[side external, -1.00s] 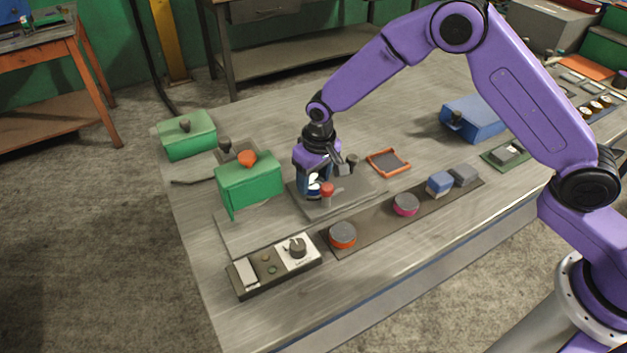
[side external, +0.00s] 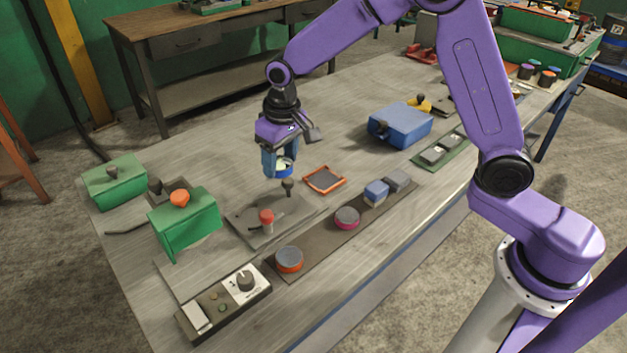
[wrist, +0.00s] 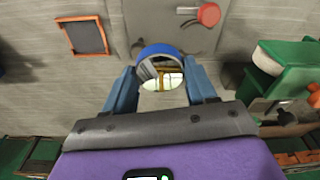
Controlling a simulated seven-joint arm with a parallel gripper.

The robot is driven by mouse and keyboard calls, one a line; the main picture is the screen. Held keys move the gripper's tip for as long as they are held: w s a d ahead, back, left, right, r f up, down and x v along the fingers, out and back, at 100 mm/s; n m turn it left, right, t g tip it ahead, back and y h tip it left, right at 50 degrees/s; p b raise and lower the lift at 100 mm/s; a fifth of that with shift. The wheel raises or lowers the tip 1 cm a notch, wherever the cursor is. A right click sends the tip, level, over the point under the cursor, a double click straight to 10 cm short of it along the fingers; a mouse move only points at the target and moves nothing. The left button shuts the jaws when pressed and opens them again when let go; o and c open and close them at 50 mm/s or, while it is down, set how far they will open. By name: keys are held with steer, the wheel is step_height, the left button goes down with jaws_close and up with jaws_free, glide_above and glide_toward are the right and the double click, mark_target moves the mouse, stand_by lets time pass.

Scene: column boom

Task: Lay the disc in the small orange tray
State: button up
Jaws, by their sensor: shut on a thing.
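My gripper (side external: 279,167) is shut on a blue-rimmed disc (side external: 285,168) with a shiny, mirror-like face. In the wrist view, the disc (wrist: 158,49) sits between the two blue fingers of my gripper (wrist: 160,76). The disc is held in the air above the grey plate's back edge. The small orange tray (side external: 324,180) lies on the table, right of and below my gripper in the side view. It has an orange rim and a dark, empty floor. In the wrist view the tray (wrist: 84,37) is at upper left, apart from the disc.
The grey plate (side external: 247,224) carries a red knob (side external: 266,217) and a dark knob (side external: 288,186). A dark strip (side external: 318,239) holds an orange disc (side external: 289,259), a magenta disc (side external: 347,217) and blocks. A green box (side external: 185,222) stands left, a blue box (side external: 401,125) right.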

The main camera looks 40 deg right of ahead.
steer(key=s+d, duration=1.2)
steer(key=d, duration=0.3)
glide_toward(324, 180)
steer(key=shift+s+f+m, duration=0.25)
steer(key=shift+f+m, duration=0.05)
steer(key=shift+f, duration=0.45)
steer(key=shift+w+f, duration=0.75)
steer(key=shift+f, duration=1.55)
steer(key=shift+f, duration=0.15)
steer(key=o, duration=1.4)
